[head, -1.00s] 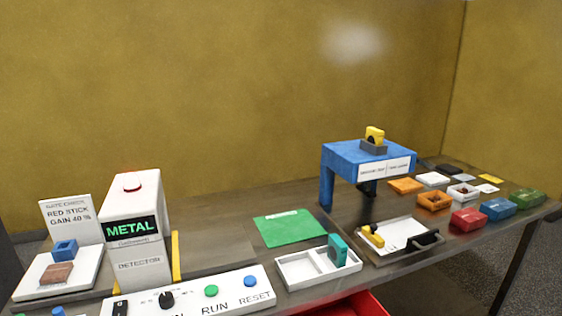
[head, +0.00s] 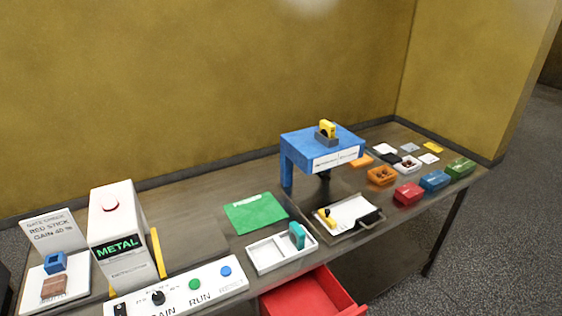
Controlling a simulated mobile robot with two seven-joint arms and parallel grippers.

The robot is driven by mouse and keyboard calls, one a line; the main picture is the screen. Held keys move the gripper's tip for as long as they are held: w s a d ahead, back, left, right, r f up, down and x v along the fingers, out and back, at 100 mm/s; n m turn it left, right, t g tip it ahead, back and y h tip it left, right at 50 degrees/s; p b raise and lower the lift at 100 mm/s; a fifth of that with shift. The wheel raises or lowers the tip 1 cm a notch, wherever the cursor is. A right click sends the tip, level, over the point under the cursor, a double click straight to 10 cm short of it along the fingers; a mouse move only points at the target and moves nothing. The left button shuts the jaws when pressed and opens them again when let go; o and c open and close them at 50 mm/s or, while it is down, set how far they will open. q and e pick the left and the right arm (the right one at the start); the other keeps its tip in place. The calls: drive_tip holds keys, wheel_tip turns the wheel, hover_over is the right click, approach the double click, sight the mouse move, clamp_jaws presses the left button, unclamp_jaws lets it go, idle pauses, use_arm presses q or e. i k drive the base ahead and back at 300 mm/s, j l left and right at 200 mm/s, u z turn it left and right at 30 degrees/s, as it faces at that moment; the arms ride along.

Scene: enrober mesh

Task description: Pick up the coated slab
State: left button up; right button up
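A brown block (head: 54,287), which looks like the coated slab, lies on a white plate (head: 32,301) at the far left of the table. A blue block (head: 55,262) with a dark recess sits just behind it on the same plate. The block looks flat and unheld. Neither of my grippers is in view.
A white metal detector (head: 117,226) stands right of the plate, a control panel (head: 217,293) in front. Behind the plate is a sign (head: 55,231). Further right are a green mat (head: 256,212), a white tray (head: 268,254), a blue stand (head: 287,175) and an open red drawer (head: 312,296).

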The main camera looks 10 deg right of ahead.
sight(55, 286)
drive_tip(key=l+z, duration=0.35)
drive_tip(key=l, duration=0.3)
drive_tip(key=u, duration=1.9)
drive_tip(key=i+j+z, duration=0.55)
drive_tip(key=j, duration=0.35)
drive_tip(key=i+j+z, duration=0.25)
drive_tip(key=j, duration=0.25)
drive_tip(key=j+z, duration=0.3)
drive_tip(key=j, duration=0.25)
drive_tip(key=i+j+z, duration=0.25)
drive_tip(key=j, duration=0.35)
drive_tip(key=j+z, duration=0.25)
drive_tip(key=j, duration=0.35)
drive_tip(key=k, duration=0.05)
